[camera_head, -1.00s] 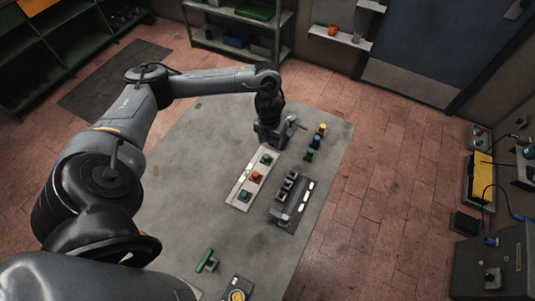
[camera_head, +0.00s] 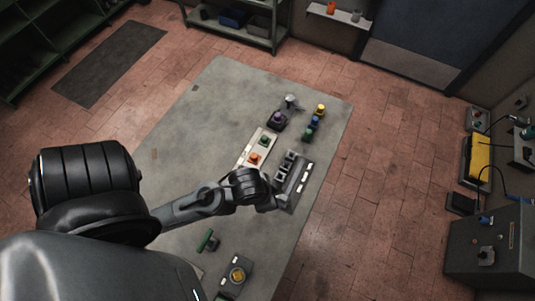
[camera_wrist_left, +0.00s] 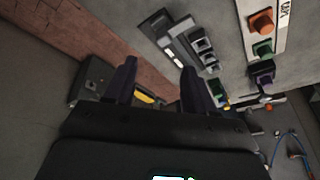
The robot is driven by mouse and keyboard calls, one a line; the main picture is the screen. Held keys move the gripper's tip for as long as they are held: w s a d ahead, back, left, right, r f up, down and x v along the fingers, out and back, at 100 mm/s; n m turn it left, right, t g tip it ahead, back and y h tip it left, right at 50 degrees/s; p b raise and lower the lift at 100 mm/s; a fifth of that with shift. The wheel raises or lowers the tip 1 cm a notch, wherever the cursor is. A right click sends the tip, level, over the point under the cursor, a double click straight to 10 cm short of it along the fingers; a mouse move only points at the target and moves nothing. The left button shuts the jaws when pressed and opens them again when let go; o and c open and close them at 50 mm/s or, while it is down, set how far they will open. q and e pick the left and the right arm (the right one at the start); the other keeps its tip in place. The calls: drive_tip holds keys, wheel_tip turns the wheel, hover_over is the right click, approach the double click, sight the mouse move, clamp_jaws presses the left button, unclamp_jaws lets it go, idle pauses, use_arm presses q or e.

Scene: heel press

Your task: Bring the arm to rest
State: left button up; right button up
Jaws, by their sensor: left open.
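My left gripper (camera_wrist_left: 158,68) is open, with two dark fingers apart and nothing between them in the left wrist view. The wrist covers that near end. The strip carries an orange button (camera_head: 254,158) and a green button (camera_head: 264,140); both also show in the left wrist view, the orange one (camera_wrist_left: 262,22) at top right. My right gripper is not in view.
A dark grey switch block (camera_head: 302,170) lies just right of the strip. A purple button (camera_head: 278,118) and several coloured buttons (camera_head: 314,122) stand at the far end. A green-handled item (camera_head: 208,240) and a yellow button box (camera_head: 237,275) are nearer.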

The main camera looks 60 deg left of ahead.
use_arm(q)
drive_tip(key=shift+s+a+n, duration=0.25)
drive_tip(key=shift+s+n, duration=0.25)
drive_tip(key=shift+s, duration=0.05)
wheel_tip(320, 180, up, 21)
drive_tip(key=p, duration=2)
drive_tip(key=shift+p, duration=0.35)
drive_tip(key=shift+f, duration=0.1)
